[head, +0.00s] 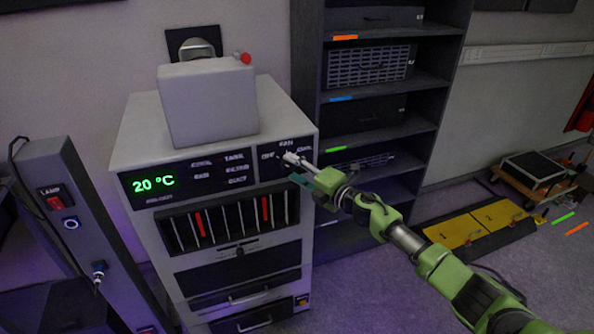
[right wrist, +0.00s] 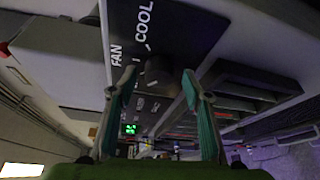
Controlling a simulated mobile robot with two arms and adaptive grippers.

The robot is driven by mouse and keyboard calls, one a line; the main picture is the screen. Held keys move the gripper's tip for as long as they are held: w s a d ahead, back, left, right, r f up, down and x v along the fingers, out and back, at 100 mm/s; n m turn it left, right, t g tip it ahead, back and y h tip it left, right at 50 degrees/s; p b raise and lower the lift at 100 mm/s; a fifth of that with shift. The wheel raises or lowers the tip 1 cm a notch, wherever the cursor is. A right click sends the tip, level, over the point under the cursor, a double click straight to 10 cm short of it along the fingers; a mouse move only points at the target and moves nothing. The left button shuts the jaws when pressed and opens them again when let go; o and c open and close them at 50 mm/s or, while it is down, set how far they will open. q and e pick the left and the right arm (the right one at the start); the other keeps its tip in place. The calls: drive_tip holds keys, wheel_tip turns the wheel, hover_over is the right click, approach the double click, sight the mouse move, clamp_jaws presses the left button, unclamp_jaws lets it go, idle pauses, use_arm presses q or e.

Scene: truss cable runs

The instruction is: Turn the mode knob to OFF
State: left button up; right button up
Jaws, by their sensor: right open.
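The mode knob (right wrist: 157,72) is a dark round knob on the black control panel (right wrist: 172,28) of a pale cabinet unit. FAN and COOL labels show near it in the right wrist view; I cannot tell which label it points at. My right gripper (right wrist: 159,80) is open, its two teal-padded fingers standing on either side of the knob, with no clear contact. In the head view the right gripper (head: 296,170) is at the panel's right part, largely covering the knob. My left gripper is in neither view.
The cabinet (head: 140,130) has a green 20 °C display (head: 153,184), a slotted row below and a grey box (head: 208,103) on top. A LAMP post (head: 66,212) stands at left, a dark shelf rack (head: 385,95) behind at right. Floor at right holds yellow plates (head: 480,228).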

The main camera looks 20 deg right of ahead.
drive_tip(key=v, duration=1.2)
drive_tip(key=s+d+f+m+g+h+b, duration=0.1)
drive_tip(key=s+d+f+m+h, duration=0.2)
drive_tip(key=f, duration=0.8)
drive_tip(key=s+d+f+m+g+h, duration=0.1)
drive_tip(key=s+d+f+m, duration=0.2)
drive_tip(key=f, duration=0.7)
drive_tip(key=s+d+f+m+g+h+b, duration=0.15)
drive_tip(key=f+m, duration=0.35)
drive_tip(key=f, duration=0.6)
drive_tip(key=s+a+f+m+g+h+b, duration=0.15)
drive_tip(key=s+f+m+g, duration=0.35)
drive_tip(key=s+f, duration=1.3)
drive_tip(key=s+a+f+m+g, duration=0.2)
drive_tip(key=s+f, duration=0.3)
drive_tip(key=s, duration=0.6)
drive_tip(key=s+a+f+m+g, duration=0.2)
drive_tip(key=s+a+f, duration=0.3)
drive_tip(key=s, duration=0.5)
drive_tip(key=s+a+f+m+g+b, duration=0.1)
drive_tip(key=s+a+f, duration=0.3)
drive_tip(key=s, duration=0.7)
drive_tip(key=shift+s+f+m+g, duration=0.4)
drive_tip(key=shift+f+m+g, duration=0.3)
drive_tip(key=shift+f, duration=0.1)
drive_tip(key=shift+w+a, duration=0.1)
